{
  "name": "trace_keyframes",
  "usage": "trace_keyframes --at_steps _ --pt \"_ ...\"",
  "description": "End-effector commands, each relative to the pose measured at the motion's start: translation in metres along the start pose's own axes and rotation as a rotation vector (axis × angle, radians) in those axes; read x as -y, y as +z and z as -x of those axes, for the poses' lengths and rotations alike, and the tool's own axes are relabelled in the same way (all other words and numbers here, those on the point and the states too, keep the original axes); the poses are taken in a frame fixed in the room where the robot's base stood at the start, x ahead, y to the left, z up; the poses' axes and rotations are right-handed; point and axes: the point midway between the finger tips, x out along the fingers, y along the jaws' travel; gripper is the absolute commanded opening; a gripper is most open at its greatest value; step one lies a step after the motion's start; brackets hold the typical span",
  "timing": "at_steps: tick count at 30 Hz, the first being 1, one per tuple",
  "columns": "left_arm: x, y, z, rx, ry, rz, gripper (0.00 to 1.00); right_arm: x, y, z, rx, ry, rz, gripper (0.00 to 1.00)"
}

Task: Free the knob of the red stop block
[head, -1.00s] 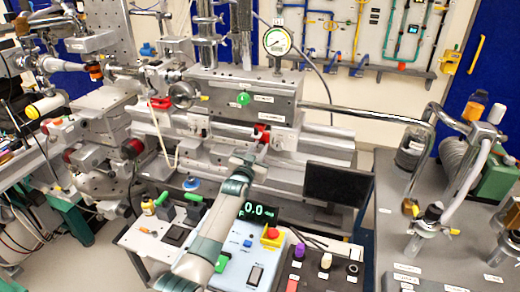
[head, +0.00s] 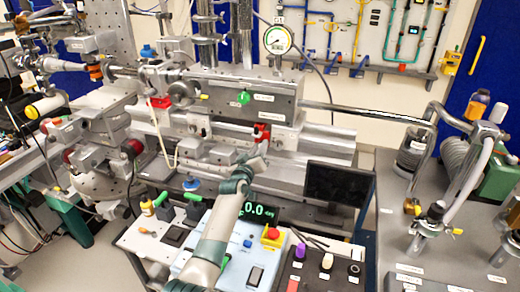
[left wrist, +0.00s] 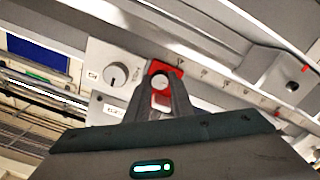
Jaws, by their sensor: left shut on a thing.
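The red stop block (head: 262,131) sits on the rail of the grey bench, right of its middle. It also shows in the left wrist view (left wrist: 176,68), with its round grey knob (left wrist: 160,82) facing me. My left gripper (head: 261,146) reaches up to the block from below. In the left wrist view its fingers (left wrist: 160,92) are shut on the knob, one on each side. The fingers hide parts of the block. My right gripper is not in view.
A green knob (head: 243,98) is above the stop block. A control panel with a red button (head: 271,233) lies below my left arm. A dark screen (head: 337,184) stands to the right. A grey dial (left wrist: 115,74) is left of the knob.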

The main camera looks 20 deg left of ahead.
Motion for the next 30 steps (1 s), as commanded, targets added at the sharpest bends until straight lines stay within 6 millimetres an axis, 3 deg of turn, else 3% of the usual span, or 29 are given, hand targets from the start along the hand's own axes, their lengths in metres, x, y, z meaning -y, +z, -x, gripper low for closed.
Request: trace_keyframes --at_steps 19,20,22,30 --pt "0.0006 0.0008 0.0002 0.001 -0.001 0.081 0.0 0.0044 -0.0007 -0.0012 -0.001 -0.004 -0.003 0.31" --pt "0.0007 0.0008 0.0002 0.001 -0.001 0.081 0.24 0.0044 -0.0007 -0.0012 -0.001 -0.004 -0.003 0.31" --pt "0.0006 0.0008 0.0002 0.001 -0.001 0.081 0.4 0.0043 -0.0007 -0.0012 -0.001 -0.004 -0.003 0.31" --pt "0.0004 0.0003 0.0001 0.0 0.0 0.079 0.4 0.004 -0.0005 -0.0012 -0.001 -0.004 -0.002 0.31"
